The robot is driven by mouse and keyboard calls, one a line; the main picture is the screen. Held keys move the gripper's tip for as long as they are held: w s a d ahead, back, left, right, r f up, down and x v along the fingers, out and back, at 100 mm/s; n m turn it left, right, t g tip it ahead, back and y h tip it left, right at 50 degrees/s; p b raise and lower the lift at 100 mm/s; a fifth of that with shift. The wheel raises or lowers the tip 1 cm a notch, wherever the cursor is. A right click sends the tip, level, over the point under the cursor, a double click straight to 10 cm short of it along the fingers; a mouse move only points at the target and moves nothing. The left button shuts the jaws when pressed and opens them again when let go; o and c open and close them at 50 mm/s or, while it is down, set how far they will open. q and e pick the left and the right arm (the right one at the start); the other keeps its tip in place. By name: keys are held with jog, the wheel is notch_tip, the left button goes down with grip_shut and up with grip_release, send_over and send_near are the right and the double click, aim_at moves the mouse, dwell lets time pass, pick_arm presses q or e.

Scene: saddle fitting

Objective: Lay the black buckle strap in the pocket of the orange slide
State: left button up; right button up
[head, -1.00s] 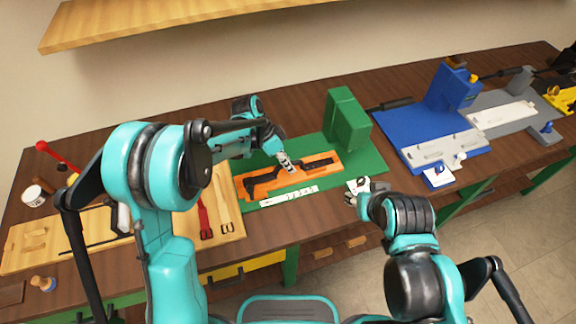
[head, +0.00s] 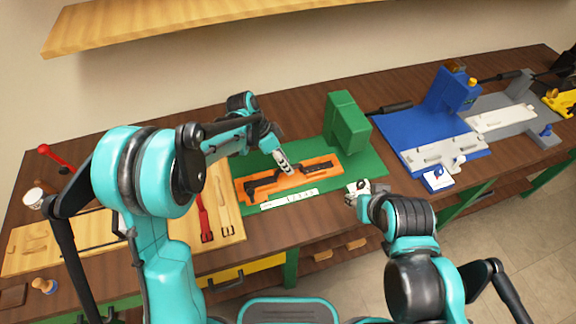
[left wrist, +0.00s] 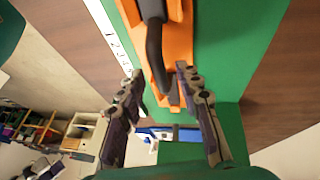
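The orange slide (head: 262,198) lies on a green board in the middle of the bench. The black buckle strap (head: 265,188) lies along the slide; at this size I cannot tell if its whole length sits down in the pocket. My left gripper (head: 285,166) is over the middle of the slide. In the left wrist view its fingers (left wrist: 158,82) stand apart, with the black strap (left wrist: 154,45) showing between them above the orange slide (left wrist: 182,40). My right gripper (head: 357,190) is beside the green board's front right; its finger opening is too small to judge.
A green block (head: 348,120) stands behind the slide's right end. A white scale strip (head: 290,199) runs along its front. A wooden board with straps (head: 228,205) lies left, a blue fixture (head: 440,140) right. Bare bench lies between the green and blue boards.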

pick_arm(q)
jog(key=p+v, duration=0.2)
jog(key=v, duration=0.8)
jog(key=s+a+r+n+t+y, duration=0.2)
jog(key=s+a+n+t, duration=0.2)
jog(key=s, duration=0.6)
jog(key=s+a+r+n+t+y, duration=0.2)
jog(key=s+a+n+t+y, duration=0.1)
jog(key=s+a+n, duration=0.5)
jog(key=shift+s+a+r+n+t, duration=0.35)
jog(key=shift+s+n+t, duration=0.05)
jog(key=shift+s+n, duration=0.5)
pick_arm(e)
notch_tip(320, 180, up, 2)
jog(key=shift+r, duration=0.2)
pick_arm(q)
jog(key=shift+f, duration=0.1)
pick_arm(e)
jog(key=shift+f, duration=0.1)
pick_arm(q)
notch_tip(320, 180, down, 5)
jog(key=b, duration=0.5)
pick_arm(e)
notch_tip(320, 180, down, 5)
jog(key=shift+r, duration=0.15)
